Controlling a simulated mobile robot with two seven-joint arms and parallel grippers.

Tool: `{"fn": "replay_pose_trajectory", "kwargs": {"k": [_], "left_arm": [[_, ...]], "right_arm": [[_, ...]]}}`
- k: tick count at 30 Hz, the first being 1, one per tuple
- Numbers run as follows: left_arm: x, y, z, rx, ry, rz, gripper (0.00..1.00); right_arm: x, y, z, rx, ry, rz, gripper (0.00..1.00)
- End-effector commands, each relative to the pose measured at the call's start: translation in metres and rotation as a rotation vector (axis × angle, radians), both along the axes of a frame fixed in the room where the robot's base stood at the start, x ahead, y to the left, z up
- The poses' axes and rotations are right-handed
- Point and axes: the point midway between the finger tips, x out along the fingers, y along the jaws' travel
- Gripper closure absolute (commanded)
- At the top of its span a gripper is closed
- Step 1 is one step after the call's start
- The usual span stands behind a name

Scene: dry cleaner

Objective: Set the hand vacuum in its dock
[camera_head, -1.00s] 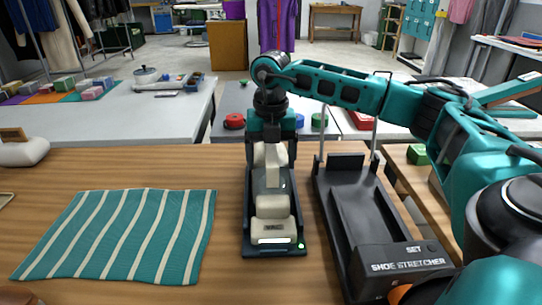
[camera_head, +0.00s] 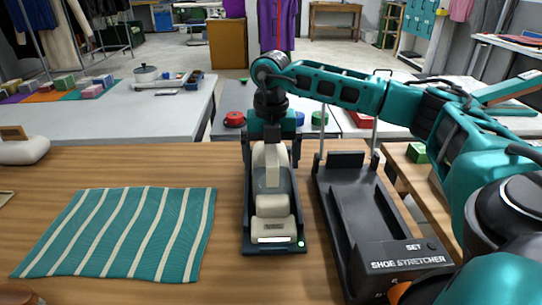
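The cream and grey hand vacuum (camera_head: 272,204) lies lengthwise in its dark dock (camera_head: 247,240) at the centre of the wooden counter. The dock's near end shows a lit white strip and a small green light. My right gripper (camera_head: 271,155) hangs over the far end of the dock, pointing down. Its fingers are spread to either side of the vacuum's far end, with visible gaps, so it looks open. The vacuum's far tip is partly hidden by the gripper. My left gripper is not in view.
A black shoe stretcher (camera_head: 405,258) stands close to the right of the dock. A teal striped cloth (camera_head: 120,233) lies flat to the left, with bare counter between. A red round item (camera_head: 234,119) sits on the grey table behind.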

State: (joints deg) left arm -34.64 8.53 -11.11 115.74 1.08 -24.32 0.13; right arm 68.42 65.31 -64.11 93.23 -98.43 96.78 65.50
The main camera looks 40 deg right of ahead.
Motion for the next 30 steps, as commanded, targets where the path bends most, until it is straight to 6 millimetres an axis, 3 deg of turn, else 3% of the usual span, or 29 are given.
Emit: {"fn": "replay_pose_trajectory", "kwargs": {"k": [5,12,18,23,30], "left_arm": [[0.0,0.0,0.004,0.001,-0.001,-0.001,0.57],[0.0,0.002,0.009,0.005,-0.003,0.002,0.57],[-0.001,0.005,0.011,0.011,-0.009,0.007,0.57],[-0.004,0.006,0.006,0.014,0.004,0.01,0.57],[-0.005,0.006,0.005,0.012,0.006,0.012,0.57]], "right_arm": [[0.001,0.0,0.026,0.001,-0.006,0.0,0.0],[0.002,0.001,0.081,0.003,-0.009,0.001,0.0],[0.001,0.0,0.115,0.002,-0.008,0.0,0.0],[0.001,0.0,0.128,0.002,-0.007,0.0,0.0],[0.001,0.0,0.13,0.001,-0.005,-0.001,0.0]]}}
